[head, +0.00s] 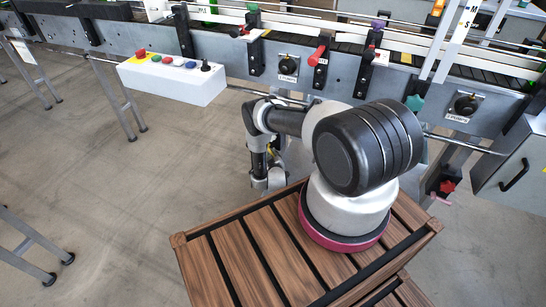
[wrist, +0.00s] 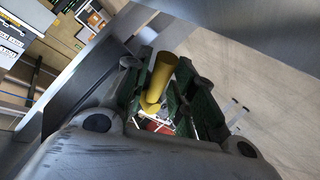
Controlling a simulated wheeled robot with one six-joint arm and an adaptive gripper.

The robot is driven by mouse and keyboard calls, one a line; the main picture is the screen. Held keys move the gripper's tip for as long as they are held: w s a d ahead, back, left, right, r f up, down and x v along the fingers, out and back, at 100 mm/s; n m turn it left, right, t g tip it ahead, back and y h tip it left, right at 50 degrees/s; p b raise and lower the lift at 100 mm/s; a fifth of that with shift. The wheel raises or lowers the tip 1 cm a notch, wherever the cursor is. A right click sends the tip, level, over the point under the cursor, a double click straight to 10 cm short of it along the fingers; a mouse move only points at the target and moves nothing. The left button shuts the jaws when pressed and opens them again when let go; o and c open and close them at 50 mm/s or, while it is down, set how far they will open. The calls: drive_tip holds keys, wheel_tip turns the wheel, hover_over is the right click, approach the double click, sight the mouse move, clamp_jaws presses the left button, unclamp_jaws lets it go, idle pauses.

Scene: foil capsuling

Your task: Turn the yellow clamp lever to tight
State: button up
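The yellow clamp lever (wrist: 162,78) stands between the two dark green finger pads of my gripper (wrist: 166,88) in the wrist view. The handle is a tapered rod, wider at its upper end in the picture and narrower at a rounded lower end. The pads are partly closed around it. The left pad looks very close to the handle or touching it; contact on the right pad is unclear. In the head view my own arm hides the gripper and the lever.
A grey cabinet (head: 515,175) stands at right. Open floor (head: 110,190) lies at left.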

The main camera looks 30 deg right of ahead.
clamp_jaws()
drive_tip(key=shift+r, duration=0.1)
drive_tip(key=n+g, duration=0.1)
drive_tip(key=r+n+g, duration=0.1)
drive_tip(key=r+n+h, duration=0.1)
drive_tip(key=shift+s+d+g, duration=0.2)
drive_tip(key=shift+s+g, duration=0.05)
drive_tip(key=shift+g, duration=0.15)
drive_tip(key=shift+r+n+g+h, duration=0.6)
drive_tip(key=shift+r+n+g, duration=0.2)
drive_tip(key=shift+n+g, duration=0.25)
drive_tip(key=shift+s, duration=0.1)
drive_tip(key=o, duration=0.5)
unclamp_jaws()
